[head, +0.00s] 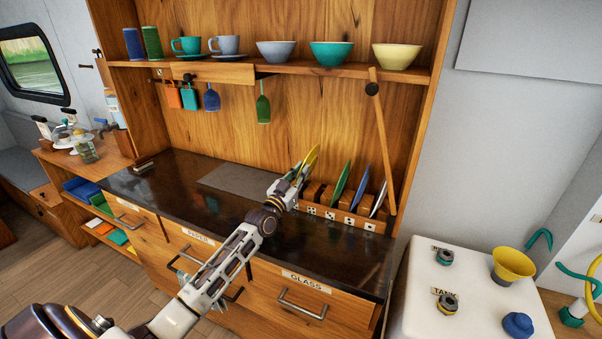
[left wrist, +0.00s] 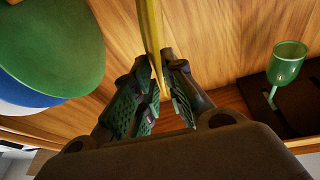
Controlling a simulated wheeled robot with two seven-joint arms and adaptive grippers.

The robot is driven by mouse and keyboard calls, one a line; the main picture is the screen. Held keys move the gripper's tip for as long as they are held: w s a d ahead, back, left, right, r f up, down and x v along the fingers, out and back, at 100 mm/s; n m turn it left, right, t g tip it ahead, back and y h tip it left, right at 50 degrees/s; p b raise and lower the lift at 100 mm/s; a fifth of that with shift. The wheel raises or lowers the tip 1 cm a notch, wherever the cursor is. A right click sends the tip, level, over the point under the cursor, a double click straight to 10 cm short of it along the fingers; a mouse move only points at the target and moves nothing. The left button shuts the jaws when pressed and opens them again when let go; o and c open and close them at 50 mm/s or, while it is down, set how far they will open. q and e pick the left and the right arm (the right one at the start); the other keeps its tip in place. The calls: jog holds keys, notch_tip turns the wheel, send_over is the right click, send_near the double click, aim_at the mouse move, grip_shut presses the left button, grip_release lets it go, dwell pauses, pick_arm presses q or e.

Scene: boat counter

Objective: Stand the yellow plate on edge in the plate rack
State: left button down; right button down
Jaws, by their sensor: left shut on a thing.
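The yellow plate (head: 311,160) is on edge at the left end of the plate rack (head: 343,216). My left gripper (head: 294,176) is shut on it. In the left wrist view the plate (left wrist: 152,35) shows edge-on between the fingers of the gripper (left wrist: 158,80). The rack is wooden with dice-like dot marks on its front. A green plate (head: 341,184), a blue plate (head: 361,188) and a pale plate (head: 379,199) stand in it to the right. My arm hides the yellow plate's lower edge, so I cannot tell whether it touches the rack. My right gripper is not in view.
A slanted wooden bar (head: 383,140) hangs right of the rack. Cups and bowls stand on the shelf above. A green glass (left wrist: 287,64) hangs in the left wrist view.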

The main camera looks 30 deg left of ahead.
pick_arm(q)
notch_tip(320, 180, down, 4)
jog(key=shift+a+r+g, duration=0.1)
jog(key=shift+r+g, duration=0.15)
jog(key=shift+g, duration=0.05)
jog(key=c, duration=1.8)
grip_release()
jog(key=shift+w, duration=0.1)
jog(key=o, duration=0.4)
jog(key=shift+w+a+f, duration=0.4)
jog(key=shift+w+a, duration=0.15)
jog(key=shift+w, duration=0.1)
jog(key=shift+r, duration=0.1)
jog(key=shift+s+d+r, duration=0.1)
jog(key=shift+s+r, duration=0.1)
jog(key=shift+s+d+r, duration=0.15)
jog(key=shift+s, duration=0.05)
jog(key=shift+s+f, duration=0.2)
jog(key=shift+v, duration=3.4)
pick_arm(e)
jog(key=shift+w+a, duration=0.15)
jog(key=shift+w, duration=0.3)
pick_arm(q)
jog(key=shift+r, duration=0.1)
